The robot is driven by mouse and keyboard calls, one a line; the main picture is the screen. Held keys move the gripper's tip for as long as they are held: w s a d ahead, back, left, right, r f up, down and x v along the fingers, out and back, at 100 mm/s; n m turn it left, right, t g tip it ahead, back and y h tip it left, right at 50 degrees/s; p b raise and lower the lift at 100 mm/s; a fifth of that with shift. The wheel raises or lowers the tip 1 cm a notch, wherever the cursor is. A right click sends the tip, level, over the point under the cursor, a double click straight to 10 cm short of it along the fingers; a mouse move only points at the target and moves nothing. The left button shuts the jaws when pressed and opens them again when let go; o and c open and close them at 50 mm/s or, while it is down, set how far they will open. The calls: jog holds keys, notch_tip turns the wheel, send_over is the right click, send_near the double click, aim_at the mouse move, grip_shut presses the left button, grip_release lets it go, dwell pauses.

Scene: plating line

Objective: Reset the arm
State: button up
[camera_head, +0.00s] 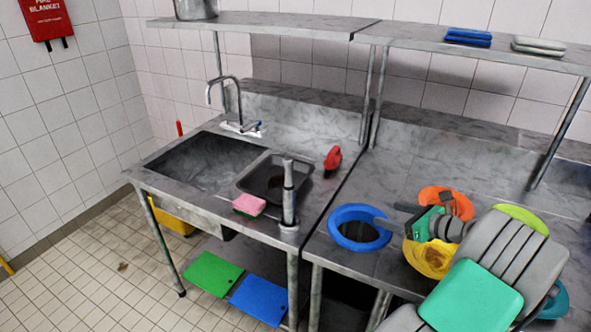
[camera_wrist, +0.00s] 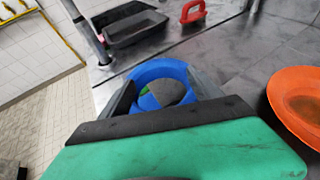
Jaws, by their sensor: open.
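My gripper (camera_head: 387,215) is over the right-hand counter, pointing left, with its jaws apart. In the wrist view its two dark fingers (camera_wrist: 165,92) stand either side of the blue bowl (camera_wrist: 146,72) in the picture, and I see nothing held between them. In the head view the blue bowl (camera_head: 337,238) sits near the counter's front edge, just left of the fingertips; whether they touch its rim I cannot tell. Something dark grey with a little green shows inside it. My grey and green arm reaches in from the lower right.
An orange bowl (camera_head: 459,201) and a yellow bowl (camera_head: 423,262) stand close around my gripper. A lime dish (camera_head: 522,217) and a teal dish (camera_head: 556,302) are partly hidden by my arm. A shelf (camera_head: 470,44) runs above. Left are a sink (camera_head: 190,165), a black tray and a pink sponge (camera_head: 249,204).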

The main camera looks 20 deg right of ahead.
jog(key=w+a+r+n+g, duration=0.1)
jog(key=w+a+n+g, duration=0.2)
jog(key=a+n, duration=0.65)
jog(key=w+a+r+n+g, duration=0.1)
jog(key=w+a+n+g, duration=0.4)
jog(key=a, duration=0.7)
jog(key=s+a+n+g+h, duration=0.1)
jog(key=s+a+n+h, duration=0.2)
jog(key=s+a+n, duration=1.3)
jog(key=s+n, duration=0.1)
jog(key=n, duration=0.2)
jog(key=shift+a+r, duration=0.15)
jog(key=shift+r, duration=0.1)
jog(key=shift+c, duration=0.3)
